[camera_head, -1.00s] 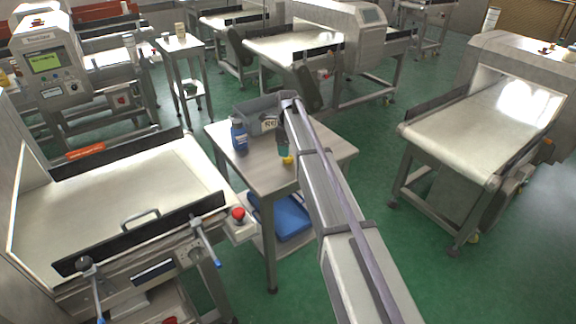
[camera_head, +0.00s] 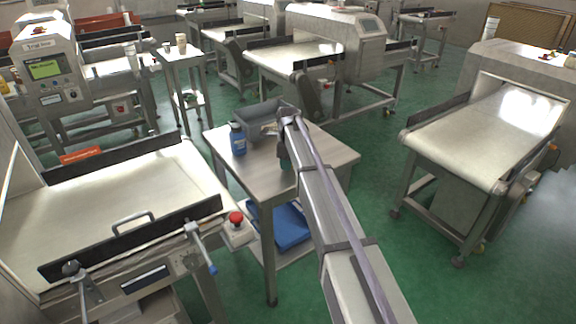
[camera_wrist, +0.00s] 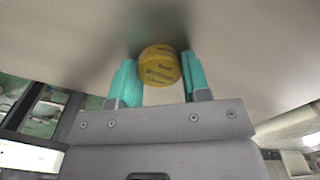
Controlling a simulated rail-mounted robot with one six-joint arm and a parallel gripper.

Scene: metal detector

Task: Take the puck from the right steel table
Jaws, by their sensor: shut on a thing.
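The puck (camera_wrist: 159,65) is a yellow disc with dark lettering, seen in the wrist view between the two teal fingers of my gripper (camera_wrist: 160,80). My gripper is shut on it, close to the pale steel surface.
On the same table stand a grey bin (camera_head: 257,119) and a blue bottle (camera_head: 238,138), left of my gripper. A blue tray (camera_head: 285,226) lies on the lower shelf. Conveyors stand at left (camera_head: 120,205) and right (camera_head: 485,135), with green floor between.

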